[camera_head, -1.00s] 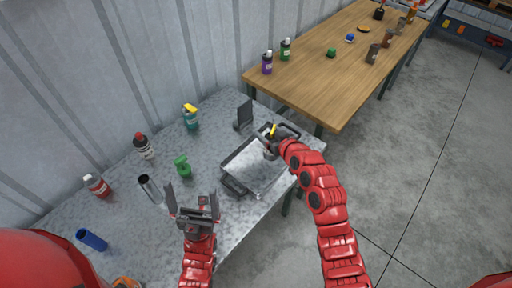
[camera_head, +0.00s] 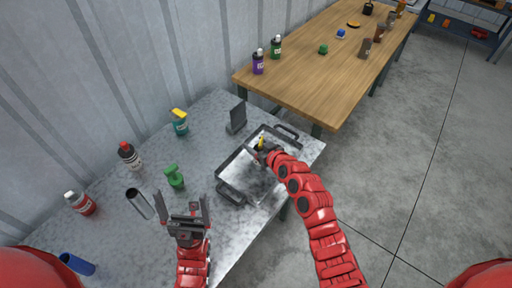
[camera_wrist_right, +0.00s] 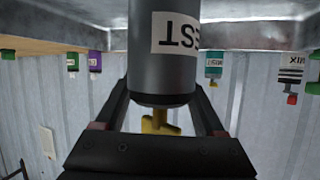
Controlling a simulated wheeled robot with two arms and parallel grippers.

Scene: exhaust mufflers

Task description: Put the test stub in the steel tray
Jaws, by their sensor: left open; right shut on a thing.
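The test stub is a dark grey cylinder with a white TEST label (camera_wrist_right: 165,55) and a yellow fitting on one end; in the head view, mostly its yellow fitting (camera_head: 262,141) shows. My right gripper (camera_head: 262,153) is shut on the stub, its fingers on both sides of it in the right wrist view (camera_wrist_right: 165,112). The steel tray (camera_head: 236,172), shallow with dark handles, lies on the metal table under my right gripper. I cannot tell whether the stub touches the tray floor. My left gripper (camera_head: 187,212) is open and empty, left of the tray.
A wooden table (camera_head: 320,75) is behind.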

